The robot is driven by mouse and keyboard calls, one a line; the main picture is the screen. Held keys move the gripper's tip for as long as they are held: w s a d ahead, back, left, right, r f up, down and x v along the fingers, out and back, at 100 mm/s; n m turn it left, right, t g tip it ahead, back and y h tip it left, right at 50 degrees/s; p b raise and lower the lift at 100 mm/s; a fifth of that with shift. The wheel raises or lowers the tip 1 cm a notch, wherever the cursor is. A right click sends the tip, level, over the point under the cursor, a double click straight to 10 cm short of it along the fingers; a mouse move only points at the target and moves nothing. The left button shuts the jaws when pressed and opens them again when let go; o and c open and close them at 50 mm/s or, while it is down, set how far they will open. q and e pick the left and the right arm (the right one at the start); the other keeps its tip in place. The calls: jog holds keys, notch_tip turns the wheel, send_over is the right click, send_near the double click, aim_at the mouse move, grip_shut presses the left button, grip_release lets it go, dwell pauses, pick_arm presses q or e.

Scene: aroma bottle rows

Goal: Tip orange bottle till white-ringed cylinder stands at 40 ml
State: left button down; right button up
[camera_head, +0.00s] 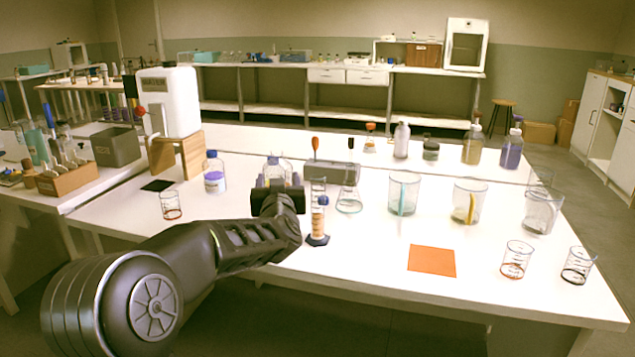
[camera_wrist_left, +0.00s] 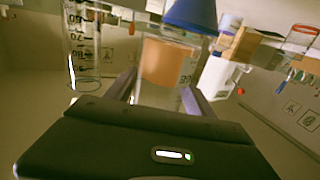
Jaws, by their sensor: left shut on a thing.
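My left gripper (camera_head: 278,188) is shut on a clear bottle (camera_wrist_left: 165,65) with an orange band and a blue top, best seen between the fingers in the left wrist view (camera_wrist_left: 160,98). In the head view the gripper hides most of the bottle. A tall clear cylinder (camera_head: 317,219) with a dark blue base stands upright just right of the gripper, with orange in its lower part. In the left wrist view a marked clear cylinder (camera_wrist_left: 85,45) with a white ring is left of the bottle, apart from it. Its level cannot be read.
A violet-labelled bottle (camera_head: 215,180) and a small beaker (camera_head: 171,205) stand left of the gripper. A flask (camera_head: 349,201), a grey box (camera_head: 331,176) and jugs (camera_head: 404,194) (camera_head: 470,202) stand to the right. An orange mat (camera_head: 432,261) lies bare at the front.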

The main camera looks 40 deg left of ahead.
pick_arm(q)
jog(key=shift+r, duration=0.2)
jog(key=shift+s+a+r+p, duration=0.25)
jog(key=shift+a+r+p, duration=0.1)
jog(key=shift+r, duration=0.05)
jog(key=s+a+r+p, duration=0.1)
jog(key=r, duration=0.1)
jog(key=s+a+r+p, duration=0.1)
jog(key=a+r, duration=0.1)
jog(key=shift+s+a, duration=0.2)
jog(key=shift+a, duration=0.05)
jog(key=shift+d, duration=0.1)
dwell(0.3)
